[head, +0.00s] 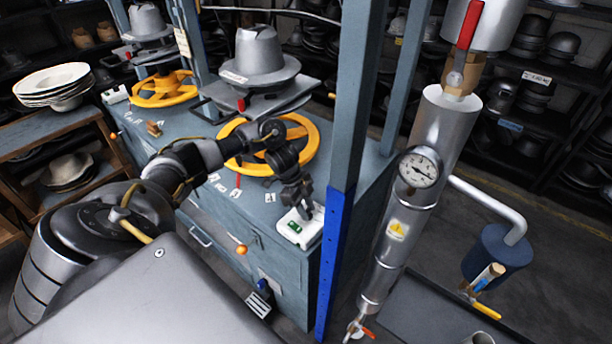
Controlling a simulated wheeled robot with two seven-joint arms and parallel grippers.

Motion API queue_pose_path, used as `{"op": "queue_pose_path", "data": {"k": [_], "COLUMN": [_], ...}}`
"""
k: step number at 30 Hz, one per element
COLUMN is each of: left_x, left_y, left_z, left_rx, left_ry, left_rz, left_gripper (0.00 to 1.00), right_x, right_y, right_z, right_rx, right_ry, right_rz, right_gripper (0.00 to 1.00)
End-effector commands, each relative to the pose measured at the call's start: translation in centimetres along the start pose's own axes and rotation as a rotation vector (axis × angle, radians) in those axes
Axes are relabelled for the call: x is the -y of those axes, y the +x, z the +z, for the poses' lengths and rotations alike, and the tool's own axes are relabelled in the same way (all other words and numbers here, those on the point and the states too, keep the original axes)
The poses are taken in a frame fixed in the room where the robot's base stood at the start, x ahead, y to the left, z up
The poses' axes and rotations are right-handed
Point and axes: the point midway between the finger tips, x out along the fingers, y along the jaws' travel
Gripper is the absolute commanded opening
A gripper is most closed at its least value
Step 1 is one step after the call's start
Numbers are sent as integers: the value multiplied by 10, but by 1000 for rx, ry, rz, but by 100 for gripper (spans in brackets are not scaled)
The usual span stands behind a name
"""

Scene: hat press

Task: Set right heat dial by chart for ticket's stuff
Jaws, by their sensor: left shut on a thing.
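The right heat dial is on a small white box (312,236) with a green display, at the front right corner of the blue-grey press bench (268,242). My left gripper (304,209) reaches down over this box from the left. Its fingers are shut on the dial's knob, which they hide; its setting cannot be read. A similar white box (115,94) sits by the left press. A paper tag (182,42) hangs on a post at the back left, and a striped card (259,304) shows low on the bench front; their writing is too small to read. My right gripper is not in view.
A blue-grey post (352,110) with a bright blue lower part (333,262) stands just right of the dial. Yellow handwheels (312,142) and a grey hat form (262,50) are behind. A steel pipe with gauge (419,168) stands farther right.

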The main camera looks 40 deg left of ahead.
Motion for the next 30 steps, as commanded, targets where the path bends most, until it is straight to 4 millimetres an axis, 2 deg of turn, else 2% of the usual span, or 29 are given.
{"op": "queue_pose_path", "data": {"k": [12,30], "left_x": [2,1], "left_y": [0,0], "left_z": [-1,-1], "left_rx": [-1,0], "left_ry": [188,221], "left_rz": [76,90], "left_gripper": [8,8], "right_x": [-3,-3], "right_y": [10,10], "right_z": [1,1], "right_rx": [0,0], "right_ry": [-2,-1], "right_rz": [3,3], "right_gripper": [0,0]}}
